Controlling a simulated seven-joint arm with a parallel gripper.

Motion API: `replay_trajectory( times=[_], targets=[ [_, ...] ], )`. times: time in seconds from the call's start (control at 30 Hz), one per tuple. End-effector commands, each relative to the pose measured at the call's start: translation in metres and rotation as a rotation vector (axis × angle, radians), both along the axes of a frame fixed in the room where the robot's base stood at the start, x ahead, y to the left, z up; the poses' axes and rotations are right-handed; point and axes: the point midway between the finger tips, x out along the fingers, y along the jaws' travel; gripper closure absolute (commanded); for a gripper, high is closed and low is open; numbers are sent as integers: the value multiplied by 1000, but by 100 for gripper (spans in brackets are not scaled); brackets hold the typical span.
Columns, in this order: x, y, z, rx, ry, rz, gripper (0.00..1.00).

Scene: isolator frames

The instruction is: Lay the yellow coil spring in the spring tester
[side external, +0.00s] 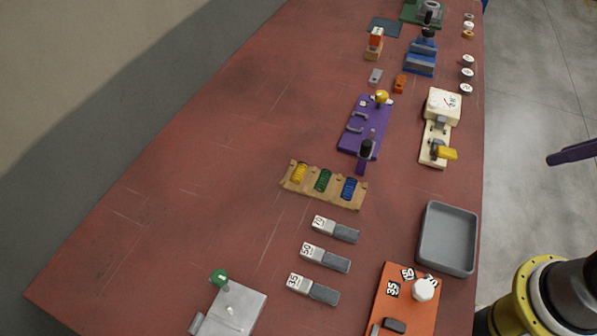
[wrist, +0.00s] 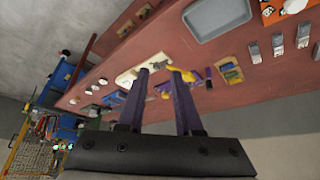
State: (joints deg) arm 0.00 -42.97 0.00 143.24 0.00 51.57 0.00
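The yellow coil spring (side external: 300,173) sits in the left slot of a wooden rack (side external: 288,186), beside a green spring (side external: 323,180) and a blue spring (side external: 349,189). The cream device with a dial and a yellow handle (side external: 441,104) looks like the spring tester. No spring shows in it. The tester also shows in the wrist view (wrist: 126,79), partly behind my left finger. My gripper (wrist: 160,72) is open and empty, its two purple fingers apart. In the side view only one purple finger shows at the right edge, off the table and far from the rack.
A purple fixture (side external: 356,128) stands between rack and tester. A grey tray (side external: 427,235), an orange board (side external: 397,315), several labelled grey blocks (side external: 325,257) and a metal plate with a green knob (side external: 243,305) lie nearer. The table's left side is clear.

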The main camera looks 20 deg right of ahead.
Motion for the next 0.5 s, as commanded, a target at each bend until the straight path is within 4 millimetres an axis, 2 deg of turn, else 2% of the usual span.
replay_trajectory(
  times=[0.03, 0.13, 0.5],
  targets=[
    [0, 0, 0, 0, 0, 0, 55],
    [0, 0, 0, 0, 0, 0, 37],
    [0, 0, 0, -18, 2, 34, 36]
  ],
)
